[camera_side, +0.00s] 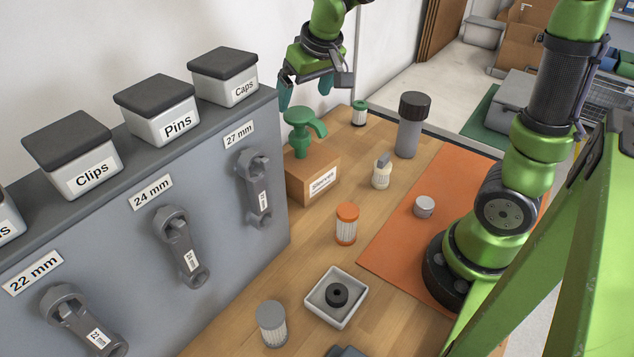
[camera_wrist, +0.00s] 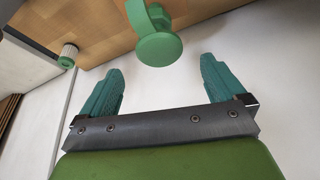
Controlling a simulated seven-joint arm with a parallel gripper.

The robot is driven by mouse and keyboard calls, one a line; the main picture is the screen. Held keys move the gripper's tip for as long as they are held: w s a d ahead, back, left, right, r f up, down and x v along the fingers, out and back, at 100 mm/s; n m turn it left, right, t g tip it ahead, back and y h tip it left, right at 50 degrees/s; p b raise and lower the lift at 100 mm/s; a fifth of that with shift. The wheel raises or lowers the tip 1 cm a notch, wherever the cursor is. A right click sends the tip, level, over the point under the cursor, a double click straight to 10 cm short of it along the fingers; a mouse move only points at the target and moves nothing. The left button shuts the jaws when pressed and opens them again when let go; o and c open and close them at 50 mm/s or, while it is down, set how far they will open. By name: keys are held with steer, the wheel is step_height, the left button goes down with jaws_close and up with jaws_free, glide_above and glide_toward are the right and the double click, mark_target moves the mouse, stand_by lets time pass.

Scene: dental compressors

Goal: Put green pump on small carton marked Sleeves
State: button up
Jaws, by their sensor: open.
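The green pump (camera_side: 299,131) stands upright on top of the small brown carton marked Sleeves (camera_side: 313,182), its spout pointing right. My gripper (camera_side: 305,90) is open and empty just above and behind the pump, with its teal fingers apart. In the wrist view, the pump's round green top (camera_wrist: 158,49) shows just beyond the gap between the open fingertips (camera_wrist: 161,68), and neither finger visibly touches it. The pump's lower part is mostly hidden in the wrist view.
A grey rack with Clips, Pins and Caps boxes (camera_side: 224,75) stands left of the carton. A green-capped filter (camera_side: 360,113), a dark-capped grey cylinder (camera_side: 410,125), a small pale bottle (camera_side: 381,172) and an orange-capped filter (camera_side: 347,223) stand to the right. A white tray (camera_side: 313,306) is nearer.

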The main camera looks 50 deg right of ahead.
steer(key=shift+v, duration=1)
steer(key=s+a+m+t+y, duration=0.1)
steer(key=s+a, duration=0.4)
steer(key=s, duration=1)
steer(key=shift+r+t+y, duration=0.35)
steer(key=shift+t+y, duration=0.55)
steer(key=shift+y, duration=0.2)
